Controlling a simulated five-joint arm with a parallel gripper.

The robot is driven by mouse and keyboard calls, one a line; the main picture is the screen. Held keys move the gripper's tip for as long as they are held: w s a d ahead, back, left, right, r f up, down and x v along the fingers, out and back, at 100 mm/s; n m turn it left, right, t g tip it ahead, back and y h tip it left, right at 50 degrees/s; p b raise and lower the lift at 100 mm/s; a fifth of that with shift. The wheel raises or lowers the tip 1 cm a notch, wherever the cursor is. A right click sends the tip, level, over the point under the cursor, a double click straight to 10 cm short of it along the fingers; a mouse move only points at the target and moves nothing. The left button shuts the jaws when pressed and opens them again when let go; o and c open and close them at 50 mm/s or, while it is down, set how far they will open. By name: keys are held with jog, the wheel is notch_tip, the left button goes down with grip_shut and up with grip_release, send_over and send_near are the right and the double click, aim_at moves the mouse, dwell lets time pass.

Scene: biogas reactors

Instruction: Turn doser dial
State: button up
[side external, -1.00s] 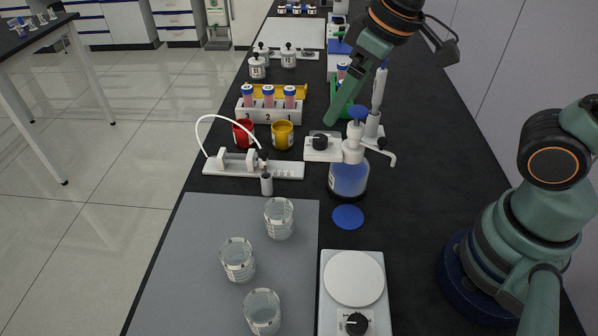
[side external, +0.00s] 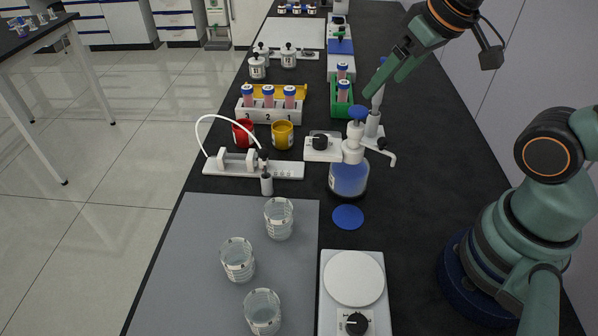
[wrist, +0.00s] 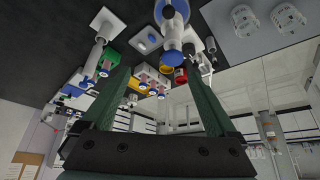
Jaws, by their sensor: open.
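A small white box (side external: 312,155) with a black dial (side external: 320,143) stands mid-bench in the side view, left of a blue bottle (side external: 349,178) with a white pump head and spout. The dial's pointer is too small to read. My gripper (side external: 384,86) is open and empty, in the air to the right of the dial and above it in the picture, apart from it. Its fingers overlap the upright pipette stand in that view. In the wrist view my gripper's two green fingers (wrist: 158,76) are spread with nothing between them. The dial is hard to make out there.
A white syringe device (side external: 235,165) with a curved tube stands left of the box. Red (side external: 242,133) and yellow cups (side external: 282,135) and a white tube rack (side external: 268,113) stand behind. A green rack (side external: 343,105) is near the gripper.

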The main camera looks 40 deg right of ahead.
jog(key=shift+w, duration=0.1)
jog(key=c, duration=0.4)
jog(key=n+g, duration=0.5)
jog(key=n, duration=0.6)
send_near(321, 138)
jog(key=f, duration=0.8)
jog(key=shift+w+f, duration=0.25)
jog(key=shift+f, duration=0.05)
grip_shut()
